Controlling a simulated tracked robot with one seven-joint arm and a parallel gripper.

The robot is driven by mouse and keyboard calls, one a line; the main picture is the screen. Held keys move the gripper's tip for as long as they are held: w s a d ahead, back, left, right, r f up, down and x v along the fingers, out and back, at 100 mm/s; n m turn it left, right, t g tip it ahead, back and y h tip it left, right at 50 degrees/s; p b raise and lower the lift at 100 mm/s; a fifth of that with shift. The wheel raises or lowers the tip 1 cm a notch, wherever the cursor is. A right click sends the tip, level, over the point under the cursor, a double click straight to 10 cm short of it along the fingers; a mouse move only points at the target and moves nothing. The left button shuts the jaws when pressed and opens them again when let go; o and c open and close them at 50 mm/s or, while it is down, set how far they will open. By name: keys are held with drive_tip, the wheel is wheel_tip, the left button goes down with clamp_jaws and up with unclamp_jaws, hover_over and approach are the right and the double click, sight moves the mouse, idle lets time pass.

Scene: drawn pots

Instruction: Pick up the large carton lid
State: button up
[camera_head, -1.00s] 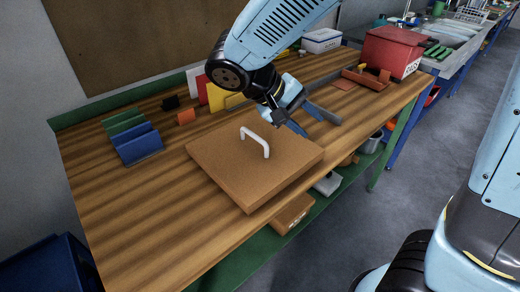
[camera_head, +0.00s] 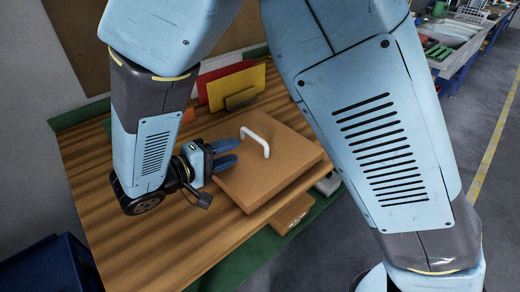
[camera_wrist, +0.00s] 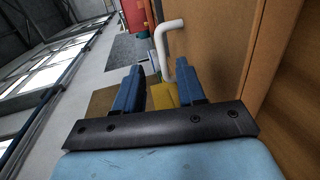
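The large carton lid (camera_head: 262,182) is a flat brown square with a white arched handle (camera_head: 256,137) on top. It lies on the wooden bench near the front edge. In the wrist view the lid (camera_wrist: 222,42) fills the right side, and the white handle (camera_wrist: 167,38) is just ahead of the fingers, towards the right one. My gripper (camera_head: 238,152) is at the lid's left side, its blue fingers pointing right towards the handle. In the wrist view my gripper (camera_wrist: 160,76) is open, with a gap and nothing held between the fingers.
Yellow (camera_head: 236,86) and red (camera_head: 212,72) upright panels stand behind the lid. A small brown carton (camera_head: 292,212) is below the bench's front edge. A blue bin (camera_head: 48,265) stands on the floor at the left. My arm hides the left and right bench parts. The front-left bench top (camera_head: 195,240) is bare.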

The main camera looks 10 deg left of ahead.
sight(259, 138)
drive_tip(key=x, duration=0.5)
drive_tip(key=shift+w+d, duration=0.1)
drive_tip(key=shift+a+x, duration=0.25)
drive_tip(key=shift+x, duration=2.45)
drive_tip(key=shift+w+f, duration=0.1)
drive_tip(key=shift+w, duration=0.1)
drive_tip(key=shift+c, duration=0.4)
clamp_jaws()
